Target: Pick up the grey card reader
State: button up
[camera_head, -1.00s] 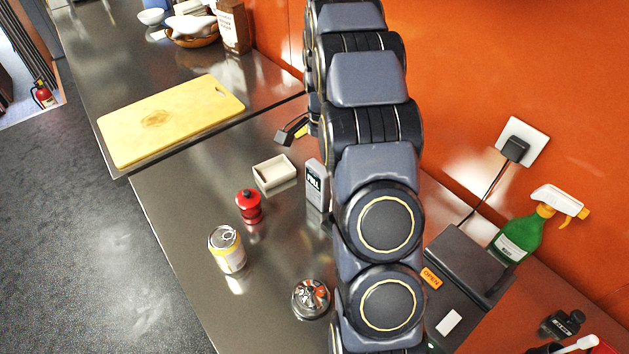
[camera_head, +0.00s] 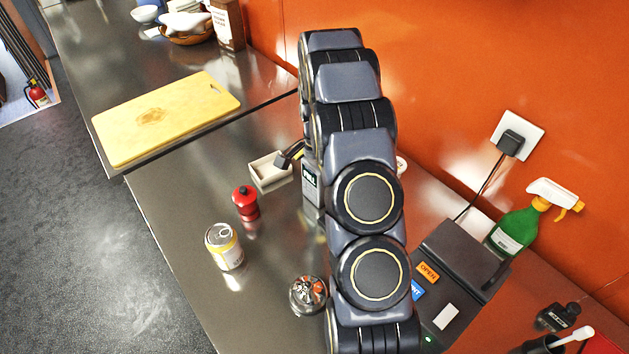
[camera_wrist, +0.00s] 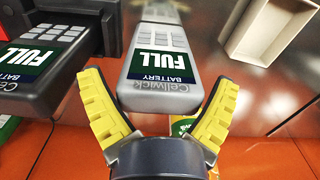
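The grey card reader (camera_wrist: 160,75) has pale keys and a green screen reading FULL BATTERY. In the wrist view it stands at the centre, just beyond and between the yellow fingers of my gripper (camera_wrist: 158,112). The fingers are wide apart, and no grip shows. In the head view the reader (camera_head: 311,187) stands on the steel counter, its right side hidden by my arm. My gripper (camera_head: 292,155) is beside its top, in front of the cream tray. A similar but black reader (camera_wrist: 40,75) is at the left of the wrist view.
The cream tray (camera_head: 262,180), red mill (camera_head: 245,202), can (camera_head: 224,247) and glass-like round pot (camera_head: 308,295) stand nearby. A dark terminal (camera_head: 465,255) and green spray bottle (camera_head: 512,232) are right of my arm, by the orange wall (camera_head: 450,80). The front-left counter is clear.

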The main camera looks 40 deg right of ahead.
jog(key=c, duration=0.4)
